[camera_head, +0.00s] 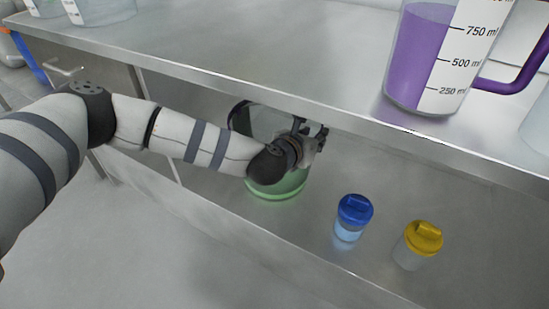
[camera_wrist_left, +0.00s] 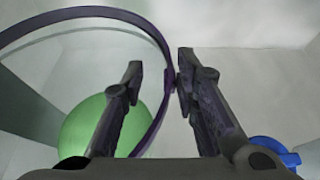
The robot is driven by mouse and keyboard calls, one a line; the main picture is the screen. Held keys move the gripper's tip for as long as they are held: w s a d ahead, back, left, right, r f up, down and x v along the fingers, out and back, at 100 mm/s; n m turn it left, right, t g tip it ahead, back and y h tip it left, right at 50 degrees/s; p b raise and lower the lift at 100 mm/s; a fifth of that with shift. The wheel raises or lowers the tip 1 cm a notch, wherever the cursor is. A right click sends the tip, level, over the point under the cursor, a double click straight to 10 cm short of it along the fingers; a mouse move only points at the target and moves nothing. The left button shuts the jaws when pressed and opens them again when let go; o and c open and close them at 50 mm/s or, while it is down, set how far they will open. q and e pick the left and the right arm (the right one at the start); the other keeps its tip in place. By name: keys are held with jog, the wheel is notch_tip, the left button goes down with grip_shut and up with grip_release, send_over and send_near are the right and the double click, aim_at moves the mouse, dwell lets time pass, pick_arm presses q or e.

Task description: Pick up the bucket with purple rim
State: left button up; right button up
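The bucket with the purple rim (camera_head: 278,189) stands on the lower shelf, clear-walled with green contents, partly hidden behind my left forearm and wrist. Its rim shows as a dark purple ring in the left wrist view (camera_wrist_left: 148,24). My left gripper (camera_head: 318,134) is at the bucket's right side, under the upper shelf's edge. In the wrist view the left gripper's fingers (camera_wrist_left: 158,80) are apart. The near-right part of the rim passes between them, against or very close to the right finger. My right gripper is not in view.
A blue-lidded jar (camera_head: 354,213) and a yellow-lidded jar (camera_head: 421,240) stand to the right on the lower shelf. The steel upper shelf (camera_head: 300,60) overhangs the bucket and carries a jug of purple liquid (camera_head: 419,60).

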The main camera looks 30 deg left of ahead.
pick_arm(q)
grip_shut()
jog(key=shift+r, duration=0.15)
